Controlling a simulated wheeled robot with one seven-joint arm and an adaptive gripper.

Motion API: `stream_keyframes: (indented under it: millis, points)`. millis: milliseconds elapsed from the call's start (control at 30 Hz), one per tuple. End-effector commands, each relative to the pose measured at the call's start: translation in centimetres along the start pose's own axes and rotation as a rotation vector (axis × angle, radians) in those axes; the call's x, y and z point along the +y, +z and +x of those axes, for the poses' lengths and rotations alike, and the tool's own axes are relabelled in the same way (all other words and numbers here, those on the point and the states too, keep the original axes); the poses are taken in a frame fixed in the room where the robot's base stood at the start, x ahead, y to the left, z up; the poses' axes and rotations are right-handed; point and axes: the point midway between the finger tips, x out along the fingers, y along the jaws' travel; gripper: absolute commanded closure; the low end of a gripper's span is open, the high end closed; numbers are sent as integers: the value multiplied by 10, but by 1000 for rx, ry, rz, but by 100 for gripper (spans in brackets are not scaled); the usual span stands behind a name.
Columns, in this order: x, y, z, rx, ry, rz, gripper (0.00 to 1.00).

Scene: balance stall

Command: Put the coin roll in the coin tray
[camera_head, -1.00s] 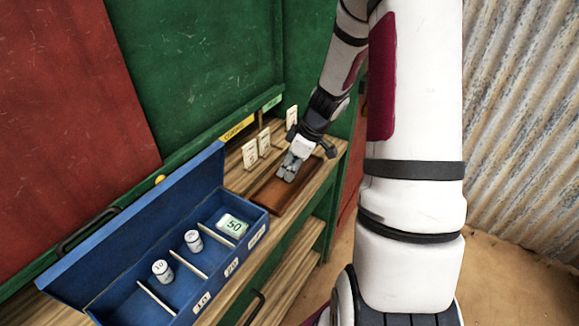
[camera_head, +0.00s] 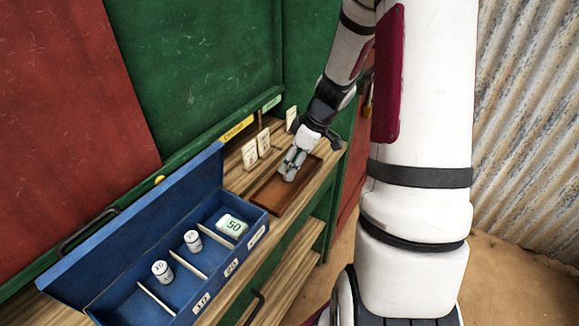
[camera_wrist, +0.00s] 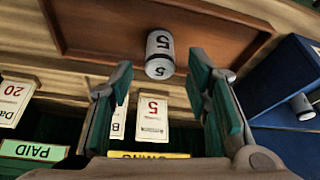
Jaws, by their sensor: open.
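A coin roll (camera_wrist: 160,54), pale grey with dark bands and marked 5, is in the brown wooden tray (camera_wrist: 85,30), near its edge in the wrist view. I cannot tell if it stands or lies. My gripper (camera_wrist: 162,82) is open, with the roll ahead of the gap between its fingers. In the head view my gripper (camera_head: 291,165) is over the wooden tray (camera_head: 268,197) and hides the roll. A blue coin box (camera_head: 262,217) with its lid up has divided, labelled compartments. It holds a 10 roll (camera_head: 162,271), another roll (camera_head: 193,240) and a 50 block (camera_head: 232,225).
Upright price cards (camera_head: 249,154) stand behind the wooden tray; one marked 5 (camera_wrist: 152,118) is close below the fingers in the wrist view. The blue box (camera_wrist: 285,75) is at the right there. A green panel (camera_head: 200,60) rises behind the wooden shelf.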

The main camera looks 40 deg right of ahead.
Motion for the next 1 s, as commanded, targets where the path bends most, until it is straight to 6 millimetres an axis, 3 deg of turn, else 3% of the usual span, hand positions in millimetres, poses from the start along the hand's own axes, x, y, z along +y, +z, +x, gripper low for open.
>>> stream_keyframes:
  millis: [100, 300, 633, 767, 900, 1000]
  points:
    - [1, 0, -28, 1, 6, -1, 56]
    - [0, 0, -65, 0, 3, 0, 56]
    - [-9, -8, -96, -6, 2, 5, 56]
    - [-44, -33, -116, -28, 8, 35, 56]
    - [-102, -59, -148, -59, 32, 102, 56]
    - [-144, -67, -168, -76, 58, 159, 56]
